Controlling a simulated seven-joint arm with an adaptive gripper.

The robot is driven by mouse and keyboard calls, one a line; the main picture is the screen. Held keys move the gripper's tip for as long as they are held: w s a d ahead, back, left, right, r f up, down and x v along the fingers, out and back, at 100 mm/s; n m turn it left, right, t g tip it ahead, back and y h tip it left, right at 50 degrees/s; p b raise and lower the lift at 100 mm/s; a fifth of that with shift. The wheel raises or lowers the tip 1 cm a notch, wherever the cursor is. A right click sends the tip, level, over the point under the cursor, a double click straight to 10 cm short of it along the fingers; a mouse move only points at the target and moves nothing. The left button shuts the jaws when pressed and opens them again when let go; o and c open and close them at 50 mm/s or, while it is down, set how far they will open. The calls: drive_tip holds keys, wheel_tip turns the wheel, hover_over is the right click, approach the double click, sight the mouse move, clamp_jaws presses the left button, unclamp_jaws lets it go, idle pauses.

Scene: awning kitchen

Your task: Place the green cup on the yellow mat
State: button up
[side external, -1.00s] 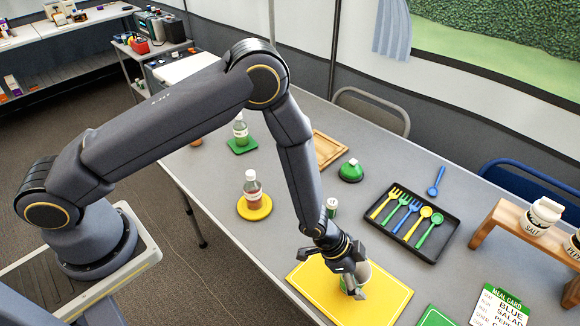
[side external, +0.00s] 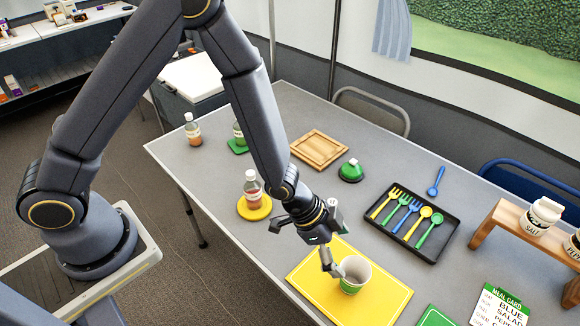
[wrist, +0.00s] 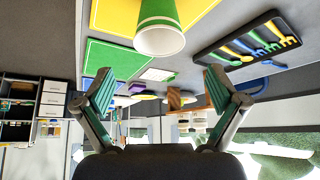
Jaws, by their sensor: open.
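The green cup (side external: 354,275) with its white rim stands upright on the yellow mat (side external: 318,290), near the mat's middle. My gripper (side external: 307,238) is open and empty, raised above and to the left of the cup and apart from it. In the wrist view the cup (wrist: 160,38) shows at the top, with its pale mouth facing the camera and the yellow mat (wrist: 112,18) behind it. My open fingers (wrist: 160,92) show wide apart below the cup, with nothing between them.
A black tray (side external: 432,258) of coloured cutlery lies right of the mat. A green mat (side external: 436,317) and a meal card (side external: 500,306) lie at the front right. A bottle stands on a yellow round coaster (side external: 254,210) to the left. A wooden rack (side external: 496,217) stands far right.

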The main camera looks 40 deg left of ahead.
drive_tip(key=w+a+r+n+t+y, duration=0.25)
drive_tip(key=a+r+n+y, duration=0.25)
drive_tip(key=a+r, duration=1.25)
drive_tip(key=s+a+r+n, duration=0.3)
drive_tip(key=s+a+r, duration=0.1)
drive_tip(key=s, duration=0.4)
drive_tip(key=s+a+r+n, duration=0.3)
drive_tip(key=s+a+r, duration=0.1)
drive_tip(key=s+r, duration=0.3)
drive_tip(key=shift+s+a+y, duration=0.3)
drive_tip(key=shift+s+a, duration=0.05)
drive_tip(key=shift+s, duration=0.7)
